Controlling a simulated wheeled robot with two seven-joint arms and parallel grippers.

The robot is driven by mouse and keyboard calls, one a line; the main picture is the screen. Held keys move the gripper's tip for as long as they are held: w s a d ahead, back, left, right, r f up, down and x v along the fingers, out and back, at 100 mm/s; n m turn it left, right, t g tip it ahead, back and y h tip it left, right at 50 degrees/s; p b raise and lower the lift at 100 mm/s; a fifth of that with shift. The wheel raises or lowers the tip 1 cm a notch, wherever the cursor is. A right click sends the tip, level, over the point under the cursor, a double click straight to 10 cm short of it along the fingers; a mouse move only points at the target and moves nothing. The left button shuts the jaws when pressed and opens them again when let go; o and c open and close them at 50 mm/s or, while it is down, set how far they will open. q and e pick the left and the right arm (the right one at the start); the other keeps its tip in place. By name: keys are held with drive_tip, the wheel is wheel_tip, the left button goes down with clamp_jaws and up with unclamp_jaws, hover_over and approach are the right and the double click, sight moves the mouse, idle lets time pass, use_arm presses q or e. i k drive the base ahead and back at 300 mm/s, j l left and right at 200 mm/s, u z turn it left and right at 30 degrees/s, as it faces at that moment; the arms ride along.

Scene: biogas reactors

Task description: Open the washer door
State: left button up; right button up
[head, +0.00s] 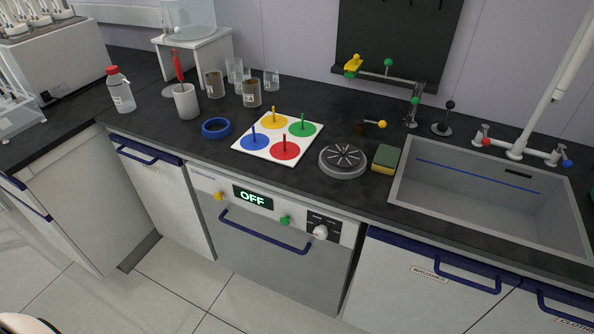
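The washer (275,260) is built in under the dark counter, left of the sink. Its grey front door is closed, with a blue bar handle (265,234) across its upper part. Above the handle is a control panel with a display (253,196) reading "OFF", a yellow knob (219,195), a green knob (285,220) and a white dial (320,231). Neither of my grippers is in the head view.
The counter holds a white board with coloured discs (264,148), a round grey device (343,161), a sponge (386,158), a blue ring (216,127) and several beakers. Cabinets with blue handles flank the washer. The tiled floor (185,277) in front is clear.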

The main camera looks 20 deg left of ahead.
sight(269, 263)
drive_tip(key=u, duration=0.9)
